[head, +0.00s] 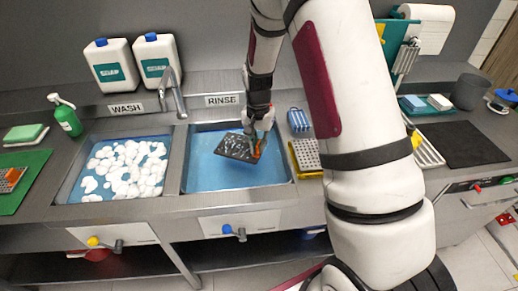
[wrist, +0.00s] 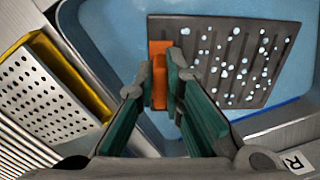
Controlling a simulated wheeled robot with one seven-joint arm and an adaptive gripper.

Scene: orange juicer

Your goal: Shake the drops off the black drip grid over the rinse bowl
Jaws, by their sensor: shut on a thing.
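The black drip grid (head: 236,147) is a flat dark plate with an orange tab, seen over the blue rinse bowl (head: 205,178) under the RINSE sign. In the wrist view the drip grid (wrist: 222,60) carries many pale drops on its ribbed face. My gripper (head: 258,141) is shut on the orange tab, at the grid's right side in the head view. In the wrist view my gripper's green-padded fingers (wrist: 162,82) close on the tab (wrist: 158,68). The grid is tilted in the head view. Its exact height above the water cannot be told.
The wash bowl (head: 75,185) with white foam lies to the left, with a tap (head: 175,95) between the bowls. A perforated metal tray with yellow edges (head: 306,157) and a blue-and-white item (head: 298,120) stand right of the rinse bowl.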

